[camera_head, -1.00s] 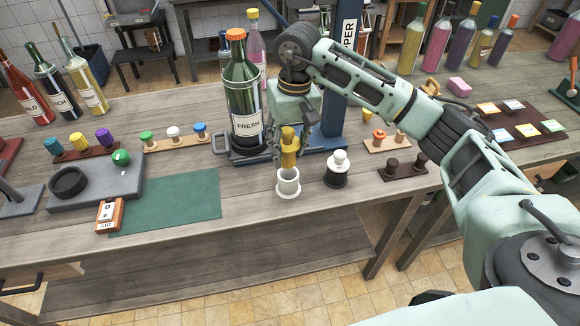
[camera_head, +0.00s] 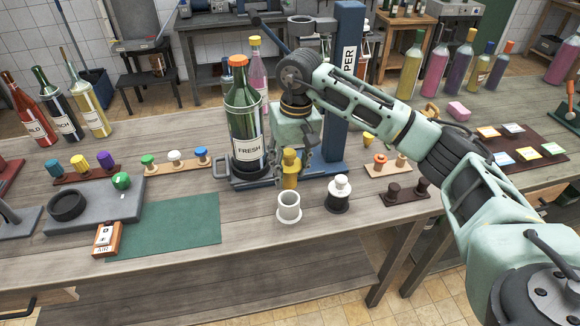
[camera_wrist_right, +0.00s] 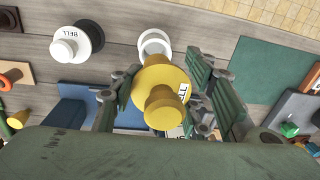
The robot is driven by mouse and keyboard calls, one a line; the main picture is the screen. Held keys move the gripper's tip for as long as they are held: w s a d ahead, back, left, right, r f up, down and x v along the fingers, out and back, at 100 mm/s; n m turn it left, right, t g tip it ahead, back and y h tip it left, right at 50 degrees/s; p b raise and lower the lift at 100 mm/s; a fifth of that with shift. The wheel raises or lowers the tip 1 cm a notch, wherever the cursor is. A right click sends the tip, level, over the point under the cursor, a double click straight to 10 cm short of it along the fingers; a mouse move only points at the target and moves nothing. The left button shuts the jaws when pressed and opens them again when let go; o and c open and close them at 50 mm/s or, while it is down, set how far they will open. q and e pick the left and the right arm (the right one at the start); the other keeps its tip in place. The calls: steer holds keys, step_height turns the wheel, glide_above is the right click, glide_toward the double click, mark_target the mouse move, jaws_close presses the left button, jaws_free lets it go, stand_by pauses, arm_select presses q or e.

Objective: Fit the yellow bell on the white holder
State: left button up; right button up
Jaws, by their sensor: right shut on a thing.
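The yellow bell (camera_head: 291,170) is held upright by my right gripper (camera_head: 290,173), whose fingers are closed around it. In the right wrist view the yellow bell (camera_wrist_right: 163,88) sits between the fingertips (camera_wrist_right: 158,92), with part of a label on its side. The white holder (camera_head: 289,208) is an open, empty-looking cup on the bench, just below the bell in the head view and apart from it. In the wrist view the white holder (camera_wrist_right: 155,42) is partly hidden behind the bell. My left gripper is out of view.
A black holder with a white bell (camera_head: 338,192) stands right of the white holder. The FRESH bottle (camera_head: 247,135) stands close behind on a blue stand (camera_head: 325,165). Peg racks stand on both sides. A green mat (camera_head: 170,222) lies left, and the bench front is clear.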

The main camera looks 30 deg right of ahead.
mark_target(294, 152)
steer(key=shift+f+b, duration=1.45)
steer(key=shift+f, duration=0.6)
steer(key=shift+b, duration=0.7)
steer(key=shift+f+b, duration=1.95)
steer(key=shift+f, duration=0.4)
steer(key=o, duration=1.4)
steer(key=r, duration=0.8)
steer(key=d+r, duration=0.1)
steer(key=r, duration=0.3)
steer(key=shift+s+f, duration=0.1)
